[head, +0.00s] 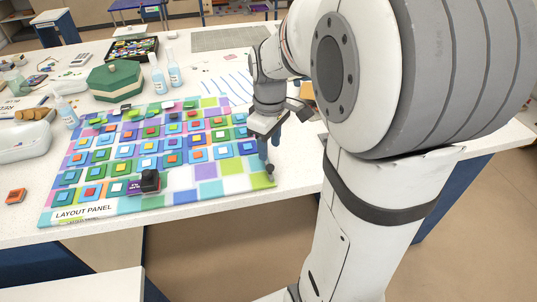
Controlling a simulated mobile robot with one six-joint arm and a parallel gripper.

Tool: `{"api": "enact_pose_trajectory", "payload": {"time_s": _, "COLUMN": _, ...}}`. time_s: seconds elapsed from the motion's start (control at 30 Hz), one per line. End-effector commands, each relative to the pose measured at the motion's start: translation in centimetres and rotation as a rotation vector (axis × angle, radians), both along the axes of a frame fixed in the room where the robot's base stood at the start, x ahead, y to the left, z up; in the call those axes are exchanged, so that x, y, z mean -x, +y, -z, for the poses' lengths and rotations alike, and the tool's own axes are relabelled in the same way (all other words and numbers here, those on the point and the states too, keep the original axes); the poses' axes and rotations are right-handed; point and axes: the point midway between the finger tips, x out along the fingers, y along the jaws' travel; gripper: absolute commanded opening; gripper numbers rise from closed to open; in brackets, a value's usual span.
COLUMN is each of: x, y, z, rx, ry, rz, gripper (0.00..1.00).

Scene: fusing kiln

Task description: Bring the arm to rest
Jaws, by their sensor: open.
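My gripper (269,153) hangs at the end of my arm, over the right edge of the layout panel (210,186). Its fingers point down and are apart, with nothing seen between them. A small dark knob-like piece (270,169) is just below the fingertips at the panel's right edge; I cannot tell if they touch it. The panel is a colourful board with rows of stacked square glass pieces. A dark block with a round black top (149,181) stands near the panel's front edge. My arm covers the right part of the view.
A green lidded box (115,82), clear bottles (158,78) and a tray of coloured pieces (133,49) stand behind the panel. A clear container (22,139) is at left, and an orange block (15,196) lies front left. Thin blue strips (228,88) lie behind the gripper. Floor shows in front of the table.

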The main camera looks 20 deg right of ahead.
Motion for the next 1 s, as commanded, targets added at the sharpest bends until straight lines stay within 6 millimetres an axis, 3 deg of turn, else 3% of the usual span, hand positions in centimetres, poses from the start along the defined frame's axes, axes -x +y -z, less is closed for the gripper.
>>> {"api": "enact_pose_trajectory", "payload": {"time_s": 0.2, "x": -0.1, "y": 0.0, "z": -1.8, "rx": 0.0, "ry": -0.001, "rz": 0.0, "gripper": 0.43}}
{"api": "enact_pose_trajectory", "payload": {"time_s": 0.7, "x": 0.2, "y": 0.2, "z": -1.9, "rx": 0.001, "ry": -0.004, "rz": 0.008, "gripper": 0.43}}
{"api": "enact_pose_trajectory", "payload": {"time_s": 0.83, "x": 2.0, "y": 1.3, "z": -2.4, "rx": 0.003, "ry": -0.037, "rz": 0.088, "gripper": 0.43}}
{"api": "enact_pose_trajectory", "payload": {"time_s": 1.0, "x": 6.5, "y": 3.6, "z": -2.7, "rx": -0.009, "ry": -0.119, "rz": 0.302, "gripper": 0.43}}
